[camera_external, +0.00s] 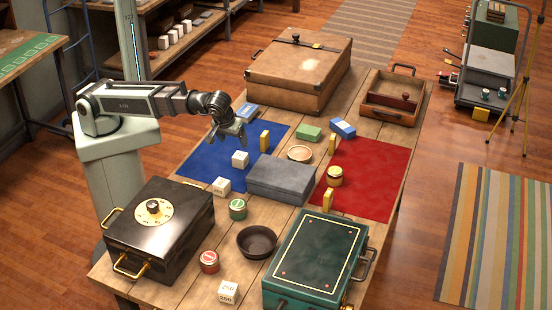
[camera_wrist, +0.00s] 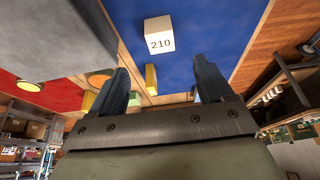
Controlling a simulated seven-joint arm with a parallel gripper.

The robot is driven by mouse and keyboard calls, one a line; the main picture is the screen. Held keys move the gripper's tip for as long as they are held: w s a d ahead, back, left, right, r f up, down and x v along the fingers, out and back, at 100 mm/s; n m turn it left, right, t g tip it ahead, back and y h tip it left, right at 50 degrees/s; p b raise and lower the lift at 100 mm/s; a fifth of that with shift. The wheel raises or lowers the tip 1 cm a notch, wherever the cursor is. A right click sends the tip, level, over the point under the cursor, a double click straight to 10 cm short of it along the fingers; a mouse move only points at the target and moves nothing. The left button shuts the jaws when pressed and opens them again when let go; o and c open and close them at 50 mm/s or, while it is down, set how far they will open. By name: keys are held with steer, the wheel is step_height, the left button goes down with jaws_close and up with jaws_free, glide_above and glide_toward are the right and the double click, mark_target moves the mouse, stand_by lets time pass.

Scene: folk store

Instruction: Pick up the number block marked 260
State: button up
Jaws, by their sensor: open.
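My gripper (camera_external: 228,136) is open and empty above the blue mat (camera_external: 203,157). Its two fingers are spread apart in the wrist view (camera_wrist: 162,78). A white block (camera_external: 240,159) stands on the blue mat just below and right of my gripper; its marking is unreadable in the external view. A second white block (camera_external: 222,185) stands at the mat's front edge, also unreadable. A third white block (camera_external: 228,291), at the table's front, reads 250. In the wrist view a white block (camera_wrist: 158,37) on blue reads 210, beyond the fingertips. I see no readable 260.
A grey box (camera_external: 281,183) lies right of the white blocks. A black safe (camera_external: 160,235) and green case (camera_external: 318,258) fill the front; a brown suitcase (camera_external: 300,75) stands behind.

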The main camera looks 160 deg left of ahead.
steer(key=w+d+r+m+t, duration=0.1)
steer(key=w+d+r+m, duration=0.1)
steer(key=w+d, duration=0.15)
steer(key=m+t+h, duration=0.2)
steer(key=m+h, duration=0.1)
steer(key=m, duration=1.4)
glide_above(221, 182)
steer(key=f, duration=0.1)
steer(key=shift+w+f, duration=0.1)
steer(key=shift+f, duration=6.45)
steer(key=c, duration=1)
